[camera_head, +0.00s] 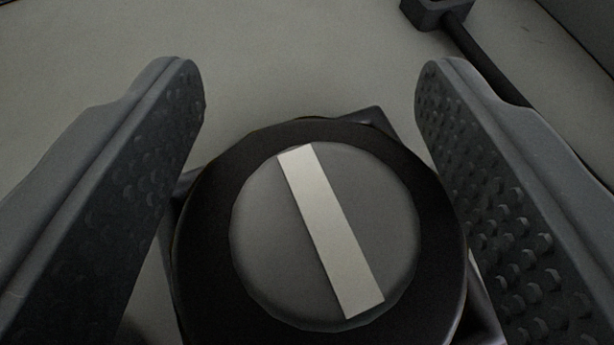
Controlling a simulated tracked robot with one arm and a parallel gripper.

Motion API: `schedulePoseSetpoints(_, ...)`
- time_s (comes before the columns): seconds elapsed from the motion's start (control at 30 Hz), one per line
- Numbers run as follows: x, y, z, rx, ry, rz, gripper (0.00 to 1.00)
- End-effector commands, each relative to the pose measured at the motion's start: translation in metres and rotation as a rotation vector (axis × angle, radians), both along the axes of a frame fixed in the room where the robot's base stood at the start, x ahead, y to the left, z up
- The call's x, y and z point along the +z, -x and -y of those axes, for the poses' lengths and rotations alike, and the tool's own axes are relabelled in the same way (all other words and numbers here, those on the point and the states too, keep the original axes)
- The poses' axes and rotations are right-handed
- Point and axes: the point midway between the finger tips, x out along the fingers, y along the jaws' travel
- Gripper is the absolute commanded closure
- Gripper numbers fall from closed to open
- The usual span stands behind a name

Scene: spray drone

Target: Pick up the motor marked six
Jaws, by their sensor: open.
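A round motor (255,240) with a black rim and a grey top fills the lower middle of the head camera view, very close. Its top bears a single pale slanted bar (330,232); I see no figure six on it. Dark angular parts show under its edge. My gripper (310,90) is open, one padded finger on the left of the motor and one on the right. The fingertips reach past the motor's far edge. I cannot tell whether the right finger touches its rim. The motor's near edge is cut off by the frame.
A pale grey surface lies beyond the motor and is clear between the fingertips. At the top right a dark block (434,12) joins a dark rod (477,50), which runs down behind the right finger. A dark edge crosses the top right corner.

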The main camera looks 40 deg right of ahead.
Motion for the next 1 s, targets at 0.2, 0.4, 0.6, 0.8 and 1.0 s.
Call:
schedulePoseSetpoints(0.2,0.0,0.0,-0.001,0.0,0.0,-0.001,0.8)
schedulePoseSetpoints(0.4,-0.001,0.001,-0.001,0.0,-0.001,-0.003,1.0)
schedulePoseSetpoints(0.6,-0.002,0.001,-0.001,0.0,-0.002,-0.004,1.0)
schedulePoseSetpoints(0.8,0.01,0.001,-0.001,0.0,-0.002,-0.004,1.0)
schedulePoseSetpoints(1.0,0.037,0.0,-0.002,0.002,-0.001,0.0,1.0)
